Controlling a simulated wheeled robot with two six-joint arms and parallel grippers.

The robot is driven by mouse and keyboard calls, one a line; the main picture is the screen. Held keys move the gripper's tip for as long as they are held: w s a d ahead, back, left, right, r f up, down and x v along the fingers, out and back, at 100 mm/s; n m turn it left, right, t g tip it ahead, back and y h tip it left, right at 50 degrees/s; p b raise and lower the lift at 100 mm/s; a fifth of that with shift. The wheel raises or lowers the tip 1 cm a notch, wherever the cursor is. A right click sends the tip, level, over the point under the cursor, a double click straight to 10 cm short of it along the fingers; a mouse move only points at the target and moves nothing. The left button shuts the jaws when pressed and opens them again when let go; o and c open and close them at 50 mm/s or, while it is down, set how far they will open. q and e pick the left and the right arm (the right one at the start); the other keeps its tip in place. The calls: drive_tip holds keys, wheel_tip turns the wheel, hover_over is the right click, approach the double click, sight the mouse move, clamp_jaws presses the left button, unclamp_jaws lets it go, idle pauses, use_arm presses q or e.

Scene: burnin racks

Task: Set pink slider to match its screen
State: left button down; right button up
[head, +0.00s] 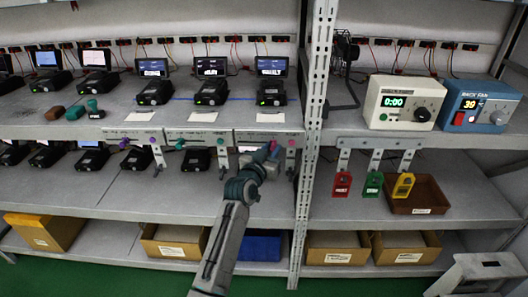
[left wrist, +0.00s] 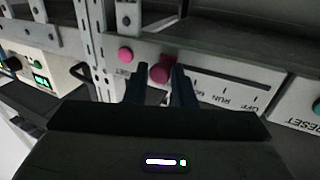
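Tick labels, including RUN, run along the slot. My left gripper (left wrist: 159,78) has one finger on each side of the knob, with no clear gap, so it looks shut on it. In the head view my left gripper (head: 272,150) is at the shelf-edge panel and hides most of the slider. The screen (head: 270,66) above that panel is lit with white text too small to read. My right gripper is not in view.
A pink SET button (left wrist: 125,55) sits left of the slider. A metal rack post (head: 312,130) stands just right of my gripper. Purple (head: 153,141) and teal (head: 180,144) knobs are on panels to the left. A timer box (head: 403,102) stands on the right shelf.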

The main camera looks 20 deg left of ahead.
use_arm(q)
drive_tip(key=shift+d, duration=0.3)
drive_tip(key=shift+a, duration=0.3)
drive_tip(key=shift+d, duration=0.1)
drive_tip(key=c, duration=1.4)
unclamp_jaws()
drive_tip(key=shift+d, duration=0.1)
drive_tip(key=shift+c, duration=0.2)
drive_tip(key=shift+o, duration=0.5)
drive_tip(key=shift+d, duration=0.15)
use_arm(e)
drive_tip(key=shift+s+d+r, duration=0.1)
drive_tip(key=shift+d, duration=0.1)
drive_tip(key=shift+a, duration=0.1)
